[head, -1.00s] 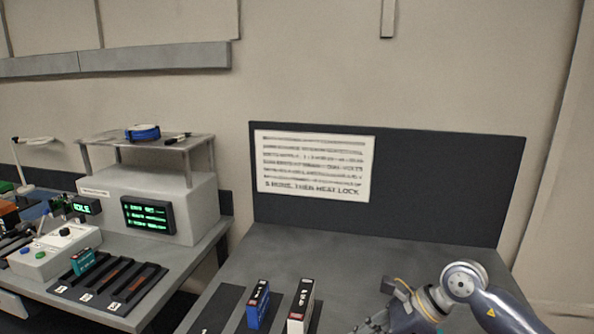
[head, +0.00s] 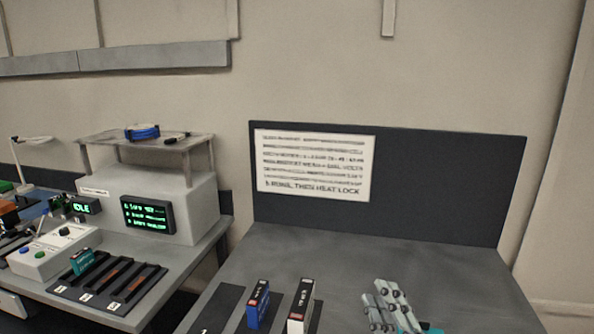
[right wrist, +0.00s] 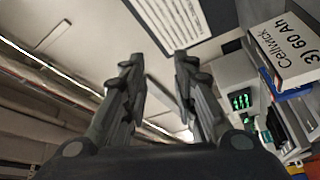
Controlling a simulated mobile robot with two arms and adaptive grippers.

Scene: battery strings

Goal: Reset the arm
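My right gripper (head: 383,292) stands over the grey table at the lower right of the head view, fingers pointing up. In the right wrist view (right wrist: 158,62) its two fingers are apart with nothing between them. My left gripper is not in view. A white battery (head: 301,306) and a blue battery (head: 258,305) stand on dark strips left of the right gripper, apart from it. The white battery also shows at the right of the wrist view (right wrist: 288,50), with the blue one partly hidden behind it.
The right table (head: 345,262) is clear behind the gripper, up to a dark back panel (head: 440,185) with a printed sheet (head: 313,165). On the left table stand a grey machine (head: 195,202), a slotted tray (head: 122,308) with a teal battery (head: 82,262), and a button box (head: 53,262).

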